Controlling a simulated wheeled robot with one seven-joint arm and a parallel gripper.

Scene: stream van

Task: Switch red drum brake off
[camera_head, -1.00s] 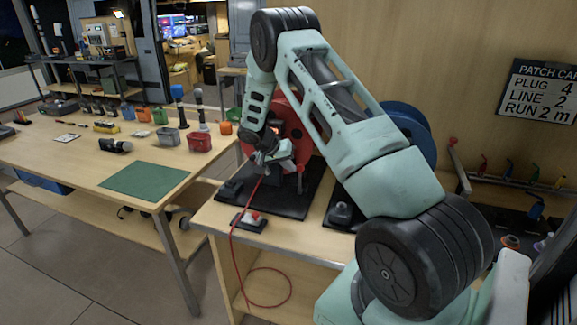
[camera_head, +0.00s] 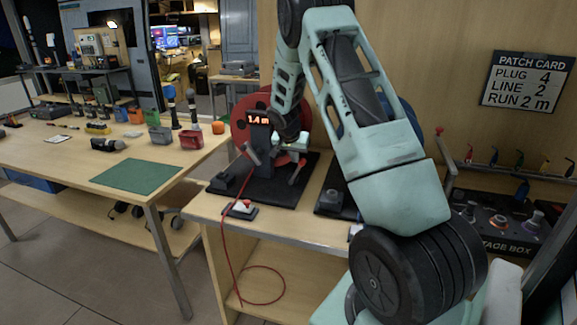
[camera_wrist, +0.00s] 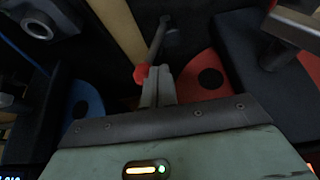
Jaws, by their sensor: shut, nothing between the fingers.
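The red drum (camera_head: 240,132) stands on a black base (camera_head: 262,188) on the bench, with a lit length display on its front. A lever (camera_head: 297,171) with some red on it leans at the drum's right side. I cannot tell its on or off position. My gripper (camera_head: 293,143) is just above that lever, in front of the drum. In the wrist view my gripper (camera_wrist: 158,80) is shut and empty. A red knob (camera_wrist: 141,73) on a grey lever shows right beside the fingertips; I cannot tell whether they touch. The red drum's face (camera_wrist: 190,83) is behind them.
A blue drum (camera_wrist: 85,103) stands beside the red one. A grey crank (camera_head: 252,154) sticks out in front of the display. The green mat (camera_head: 137,176) on the left table is clear.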

